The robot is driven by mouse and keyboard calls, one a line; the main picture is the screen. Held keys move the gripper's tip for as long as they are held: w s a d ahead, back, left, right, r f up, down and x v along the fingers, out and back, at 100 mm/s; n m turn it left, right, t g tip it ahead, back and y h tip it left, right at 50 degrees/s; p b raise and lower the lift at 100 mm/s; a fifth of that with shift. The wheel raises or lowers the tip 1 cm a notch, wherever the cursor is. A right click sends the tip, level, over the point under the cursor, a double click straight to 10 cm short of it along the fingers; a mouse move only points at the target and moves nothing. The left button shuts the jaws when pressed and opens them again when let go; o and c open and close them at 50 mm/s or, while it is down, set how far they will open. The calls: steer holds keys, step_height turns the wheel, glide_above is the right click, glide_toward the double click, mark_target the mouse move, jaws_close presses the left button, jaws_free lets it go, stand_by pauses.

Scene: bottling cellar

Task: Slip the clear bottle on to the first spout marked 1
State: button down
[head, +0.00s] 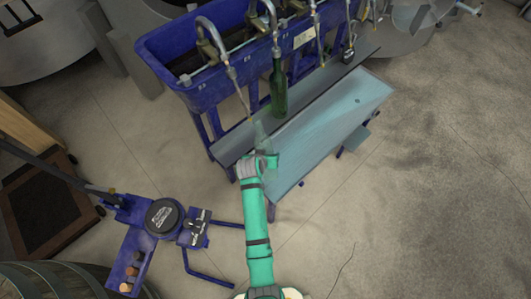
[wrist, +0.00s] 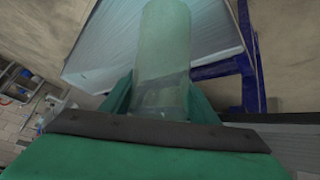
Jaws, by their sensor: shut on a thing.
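The clear bottle (head: 262,134) is pale and see-through and stands roughly upright in my gripper (head: 265,160). In the wrist view the bottle (wrist: 165,45) fills the space between the two green fingers of my gripper (wrist: 160,98), which are shut on it. The leftmost spout (head: 235,80) on the blue filler hangs down with its tip close to the top of the bottle. I cannot tell whether the tip is inside the neck. No number 1 is readable on it.
A dark green bottle (head: 279,90) stands below the spout to the right. The blue filler trough (head: 175,58) carries several curved spouts. A grey-blue sloping panel (head: 330,115) lies in front of the bottle shelf (head: 232,148). A blue corking stand (head: 135,230) is at lower left. Floor at right is clear.

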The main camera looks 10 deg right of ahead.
steer(key=shift+s+d+f, duration=0.2)
steer(key=shift+s+f, duration=0.05)
steer(key=shift+f, duration=0.3)
steer(key=shift+s+d+f, duration=0.15)
steer(key=shift+s+f, duration=0.1)
steer(key=shift+f, duration=0.3)
steer(key=s+d+r, duration=0.2)
steer(key=s+d, duration=0.2)
steer(key=s, duration=0.1)
steer(key=shift+s, duration=0.3)
stand_by(0.7)
steer(key=s+a+n+t+y, duration=0.1)
steer(key=a+n, duration=0.4)
steer(key=a, duration=0.7)
steer(key=s+y, duration=0.1)
steer(key=y, duration=0.1)
steer(key=shift+n+y, duration=0.3)
steer(key=shift+n, duration=0.1)
steer(key=shift+f, duration=0.1)
